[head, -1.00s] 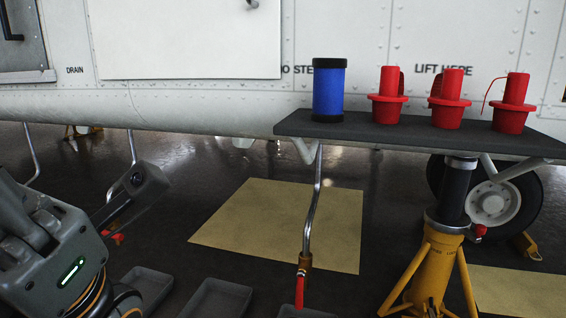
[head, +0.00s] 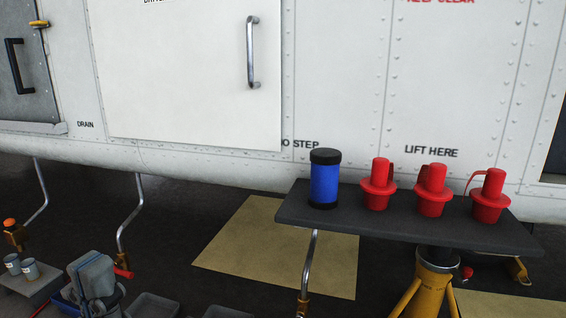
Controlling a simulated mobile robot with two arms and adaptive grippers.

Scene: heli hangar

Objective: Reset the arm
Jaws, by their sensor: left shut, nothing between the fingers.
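My right gripper is out of view.
A dark shelf (head: 385,225) at the right bears a blue cylinder (head: 324,184) with black ends and several red plugs, one being the leftmost plug (head: 378,187). A yellow jack (head: 436,285) stands below. Pale mats, grey trays (head: 153,305) and cups (head: 30,269) are low down. A white panel handle (head: 252,52) projects above.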

